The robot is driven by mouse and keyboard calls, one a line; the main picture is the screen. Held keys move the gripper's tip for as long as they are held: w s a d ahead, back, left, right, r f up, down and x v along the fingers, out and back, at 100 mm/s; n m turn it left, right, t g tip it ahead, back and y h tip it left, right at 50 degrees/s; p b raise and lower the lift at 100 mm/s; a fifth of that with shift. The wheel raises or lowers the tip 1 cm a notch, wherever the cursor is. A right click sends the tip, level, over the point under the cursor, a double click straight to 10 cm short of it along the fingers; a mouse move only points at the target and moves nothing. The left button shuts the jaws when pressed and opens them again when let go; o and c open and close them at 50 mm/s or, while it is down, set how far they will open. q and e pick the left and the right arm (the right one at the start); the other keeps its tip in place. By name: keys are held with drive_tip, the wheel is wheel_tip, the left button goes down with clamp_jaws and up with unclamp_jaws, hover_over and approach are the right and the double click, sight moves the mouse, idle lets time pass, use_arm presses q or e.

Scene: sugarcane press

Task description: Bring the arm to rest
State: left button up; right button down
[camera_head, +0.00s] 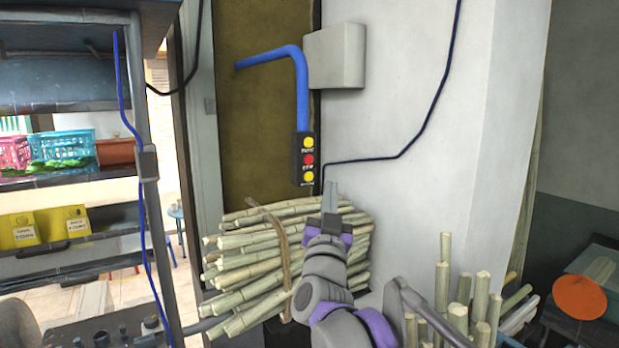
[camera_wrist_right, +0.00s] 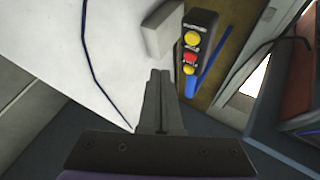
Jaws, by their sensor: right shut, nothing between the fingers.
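My right gripper (camera_head: 330,192) is raised in front of the wall, pointing up, just below and to the right of the control box. Its fingers are together and empty; the right wrist view also shows the closed fingers (camera_wrist_right: 160,75). The black control box (camera_head: 307,158) has a yellow, a red and a yellow button and hangs from a blue pipe (camera_head: 302,85). It also shows in the right wrist view (camera_wrist_right: 191,45), beyond and right of the fingertips, apart from them. My left gripper is not in view.
A tied bundle of sugarcane (camera_head: 245,265) lies behind my right arm. Upright cane pieces (camera_head: 460,310) stand at the lower right. A shelf at left holds a teal basket (camera_head: 62,145) and yellow boxes (camera_head: 45,228). A grey wall box (camera_head: 335,55) is above.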

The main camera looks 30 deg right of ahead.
idle(0.6)
drive_tip(key=s+a+f+n+g+y, duration=0.2)
drive_tip(key=a+f+n+y, duration=0.3)
drive_tip(key=f, duration=0.6)
drive_tip(key=s+a+f+n+g+y, duration=0.25)
drive_tip(key=a+f+y, duration=0.55)
drive_tip(key=f, duration=0.4)
drive_tip(key=s+a+f+n+g, duration=0.1)
drive_tip(key=s+f+g, duration=0.8)
drive_tip(key=s+f, duration=1.1)
wheel_tip(320, 180, down, 4)
drive_tip(key=shift+s+a+f+n, duration=0.15)
drive_tip(key=shift+a+n, duration=0.05)
drive_tip(key=shift+n, duration=0.15)
